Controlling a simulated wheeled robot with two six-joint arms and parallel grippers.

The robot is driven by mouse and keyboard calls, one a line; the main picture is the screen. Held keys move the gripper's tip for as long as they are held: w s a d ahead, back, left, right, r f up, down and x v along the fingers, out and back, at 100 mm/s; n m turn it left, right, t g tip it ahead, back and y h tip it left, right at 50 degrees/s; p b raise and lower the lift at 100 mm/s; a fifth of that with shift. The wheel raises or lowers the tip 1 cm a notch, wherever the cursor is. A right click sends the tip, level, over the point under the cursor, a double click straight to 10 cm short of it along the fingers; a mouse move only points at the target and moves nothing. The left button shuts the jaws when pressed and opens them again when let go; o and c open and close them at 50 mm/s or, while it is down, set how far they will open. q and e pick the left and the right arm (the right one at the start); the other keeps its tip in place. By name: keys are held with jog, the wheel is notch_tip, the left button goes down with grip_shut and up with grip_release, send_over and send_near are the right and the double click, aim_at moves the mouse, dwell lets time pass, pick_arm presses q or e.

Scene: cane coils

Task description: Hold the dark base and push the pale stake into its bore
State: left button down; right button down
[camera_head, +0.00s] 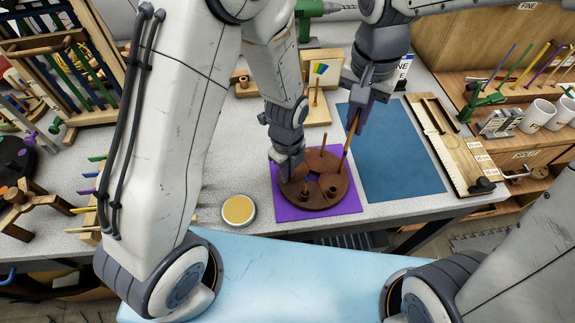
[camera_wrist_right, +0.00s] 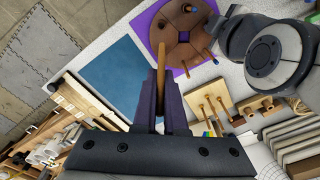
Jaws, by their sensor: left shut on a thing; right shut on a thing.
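The dark base (camera_head: 322,196) is a round, brown, segmented disc lying flat on a purple mat (camera_head: 352,207). Short stakes stand up from it. My left gripper (camera_head: 288,168) is shut on the base at its left rim; its fingertips are partly hidden by the arm. My right gripper (camera_head: 362,97) is shut on the pale stake (camera_head: 350,133), above the base's right side. The stake is tilted, its lower end near the base's right rim; I cannot tell whether it touches a bore. In the right wrist view the stake (camera_wrist_right: 161,65) sits between the fingers, beside the base (camera_wrist_right: 184,32).
A blue mat (camera_head: 400,155) lies clear to the right, with a wooden measuring board (camera_head: 455,150) beyond it. A round tin (camera_head: 239,209) stands left of the purple mat. A wooden block with pegs (camera_head: 315,112) is behind the base. White mugs (camera_head: 537,115) stand far right.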

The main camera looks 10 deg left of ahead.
notch_tip(320, 180, down, 8)
jog(key=s+m+t+h, duration=0.2)
jog(key=m+h, duration=0.1)
jog(key=m, duration=0.3)
jog(key=shift+a+f, duration=0.2)
jog(key=shift+s, duration=0.15)
send_near(338, 182)
jog(key=shift+s+d+r, duration=0.25)
jog(key=shift+s+d, duration=0.4)
jog(key=shift+d, duration=0.35)
jog(key=shift+f, duration=1.95)
dwell(0.8)
